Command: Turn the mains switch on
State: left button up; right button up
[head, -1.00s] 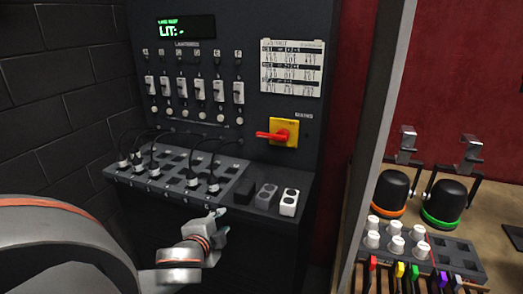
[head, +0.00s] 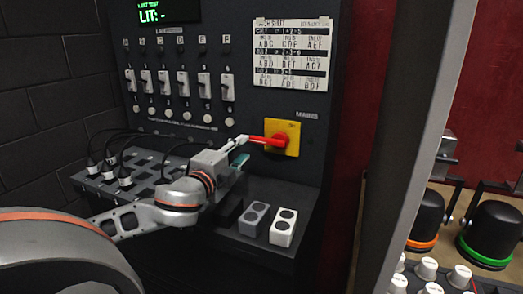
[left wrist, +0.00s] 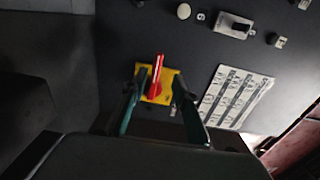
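The mains switch is a red rotary handle (head: 268,141) on a yellow plate (head: 292,131), below the word MAINS on the dark panel. In the head view the handle lies level and points left. My left gripper (head: 240,153) is just left of the handle's tip. In the left wrist view the red handle (left wrist: 154,76) shows between the two teal fingers of the open left gripper (left wrist: 159,84), on the yellow plate (left wrist: 164,97). I cannot tell whether the fingers touch it. My right gripper is not in view.
Several lever switches (head: 163,83) line the panel beside a printed sheet (head: 290,55), under a display reading LIT: -. The ledge holds plugged cables (head: 108,168), a grey block (head: 254,218) and a white block (head: 284,228). A grey post (head: 412,130) stands right, before a bench with lamps.

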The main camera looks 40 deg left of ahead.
aim_at(254, 140)
pick_arm(q)
jog(key=shift+f+b+x, duration=0.15)
jog(key=shift+b+x, duration=0.15)
jog(key=shift+x, duration=1.65)
jog(key=shift+f+b+x, duration=0.15)
jog(key=shift+b+x, duration=0.15)
jog(key=shift+x, duration=1.7)
grip_shut()
